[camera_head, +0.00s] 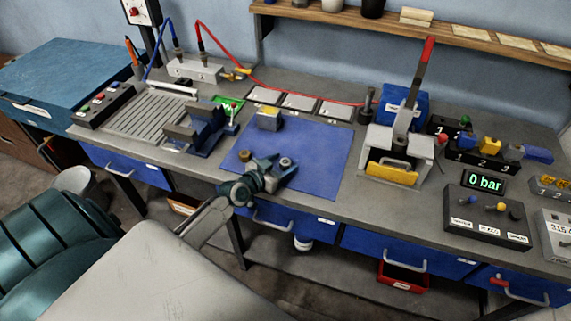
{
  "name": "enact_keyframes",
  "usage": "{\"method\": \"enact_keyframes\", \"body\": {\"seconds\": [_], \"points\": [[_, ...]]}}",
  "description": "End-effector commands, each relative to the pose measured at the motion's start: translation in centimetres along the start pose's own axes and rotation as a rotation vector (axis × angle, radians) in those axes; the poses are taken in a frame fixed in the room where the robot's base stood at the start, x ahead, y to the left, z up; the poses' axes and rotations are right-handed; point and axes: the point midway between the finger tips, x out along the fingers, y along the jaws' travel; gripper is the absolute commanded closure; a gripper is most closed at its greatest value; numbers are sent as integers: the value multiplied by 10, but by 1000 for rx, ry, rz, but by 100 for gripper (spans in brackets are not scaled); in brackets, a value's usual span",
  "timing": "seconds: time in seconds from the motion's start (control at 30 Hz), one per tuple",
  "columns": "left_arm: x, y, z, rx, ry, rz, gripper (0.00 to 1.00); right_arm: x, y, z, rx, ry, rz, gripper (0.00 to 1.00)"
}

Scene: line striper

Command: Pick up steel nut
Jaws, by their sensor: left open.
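A small grey ring-like piece, which looks like the steel nut (286,162), is at the right part of my left gripper, over the blue mat (325,160). My left gripper (277,169) is open and low over the front of the mat, its fingers close to the nut. I cannot tell whether the nut lies between the fingers or just beyond them. A brass-coloured piece (246,156) lies on the mat to the left of the gripper. My right gripper is not in view.
A yellow-topped grey block (268,119) stands at the mat's back left. A blue vise (198,128) is left of the mat, and a lever press (397,150) is to its right. The right half of the mat is clear.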

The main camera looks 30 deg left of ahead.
Motion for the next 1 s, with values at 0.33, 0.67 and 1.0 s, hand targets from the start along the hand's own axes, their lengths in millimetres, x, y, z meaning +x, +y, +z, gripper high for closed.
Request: {"method": "enact_keyframes", "body": {"seconds": [0.33,0.67,1.0], "points": [[2,0,0,0,-1,0,55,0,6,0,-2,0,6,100],[2,0,0,0,-1,0,90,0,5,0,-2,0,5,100],[0,0,-13,3,0,1,90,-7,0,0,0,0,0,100]]}}
